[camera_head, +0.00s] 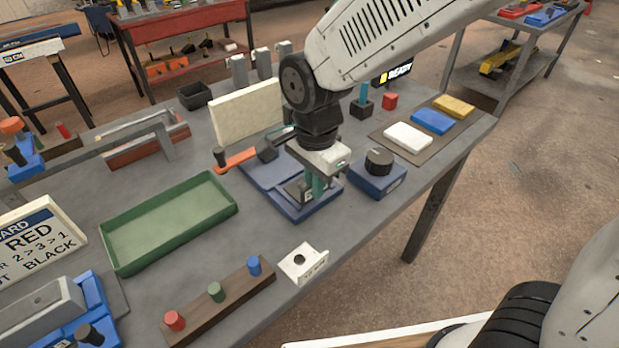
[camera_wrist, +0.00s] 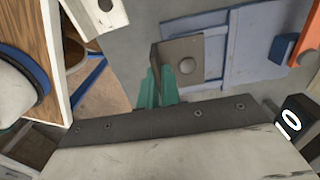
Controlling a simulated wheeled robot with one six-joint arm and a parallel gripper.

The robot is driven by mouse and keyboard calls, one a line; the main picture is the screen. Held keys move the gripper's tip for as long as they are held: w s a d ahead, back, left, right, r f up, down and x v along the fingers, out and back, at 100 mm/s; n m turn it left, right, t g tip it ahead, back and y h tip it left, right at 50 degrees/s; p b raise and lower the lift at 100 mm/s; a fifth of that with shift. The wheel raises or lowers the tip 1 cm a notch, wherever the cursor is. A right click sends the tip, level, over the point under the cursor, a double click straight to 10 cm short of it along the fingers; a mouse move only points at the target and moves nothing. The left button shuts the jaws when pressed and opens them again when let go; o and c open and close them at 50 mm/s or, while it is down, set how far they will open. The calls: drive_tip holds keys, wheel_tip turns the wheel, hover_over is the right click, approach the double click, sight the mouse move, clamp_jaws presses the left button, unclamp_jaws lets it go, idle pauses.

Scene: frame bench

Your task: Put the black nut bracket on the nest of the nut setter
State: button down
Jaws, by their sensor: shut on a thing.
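My gripper (camera_head: 317,186) points down over the front part of a blue fixture in the middle of the bench, its teal fingers shut on the dark bracket (camera_head: 296,190). In the wrist view the bracket (camera_wrist: 188,60) is a dark grey-brown angle with a round nut on its flat face; its upright flange is between the fingers (camera_wrist: 158,88). The blue fixture (camera_head: 262,172), seemingly the nut setter, has an orange-handled lever (camera_head: 238,160) at its left. It also shows in the wrist view (camera_wrist: 245,50), behind the bracket. I cannot tell whether the bracket touches the nest, which is partly hidden.
A blue box with a black knob (camera_head: 377,178) stands close right of my gripper. A cream panel (camera_head: 247,111) stands behind. A green tray (camera_head: 168,222) lies left. A white holed piece (camera_head: 303,264) and a peg board (camera_head: 220,303) lie near the front edge.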

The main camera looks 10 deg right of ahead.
drive_tip(key=w, duration=0.5)
drive_tip(key=shift+a+f, duration=0.1)
drive_tip(key=shift+f, duration=1.85)
drive_tip(key=shift+f, duration=0.15)
drive_tip(key=c, duration=1.6)
unclamp_jaws()
wheel_tip(320, 180, up, 12)
drive_tip(key=shift+r, duration=0.2)
